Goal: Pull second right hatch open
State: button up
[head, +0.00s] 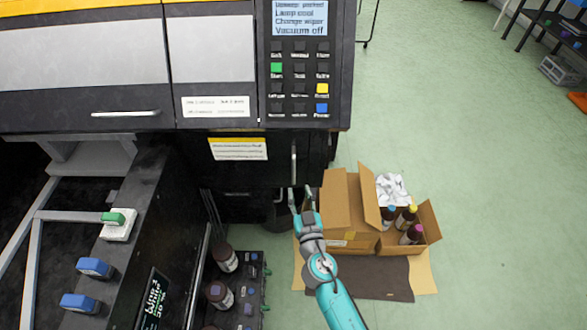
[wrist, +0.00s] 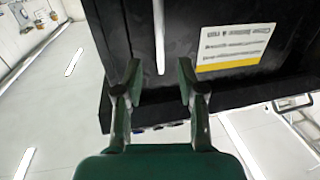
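A black hatch (head: 276,172) sits below the machine's control panel, with a pale vertical bar handle (head: 293,162) near its right side. In the wrist view the hatch (wrist: 225,25) fills the upper middle, upside down, with its handle (wrist: 159,38) running down from the top edge. The hatch looks closed. My gripper (head: 301,190) is just below the handle in the head view. In the wrist view my gripper (wrist: 158,75) is open and empty, its fingertips on either side of the handle's line. How far the fingertips are from the handle I cannot tell.
An open cardboard box (head: 340,207) with several bottles stands on the floor right of my gripper. A rack (head: 250,290) with dark bottles is to the lower left. The control panel (head: 300,70) overhangs above. Green floor (head: 460,150) is clear farther right.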

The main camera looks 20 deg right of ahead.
aim_at(294, 171)
jog(key=w, duration=0.6)
jog(key=w+d, duration=0.1)
jog(key=w, duration=0.2)
jog(key=shift+w+d, duration=0.1)
jog(key=shift+w, duration=0.25)
grip_shut()
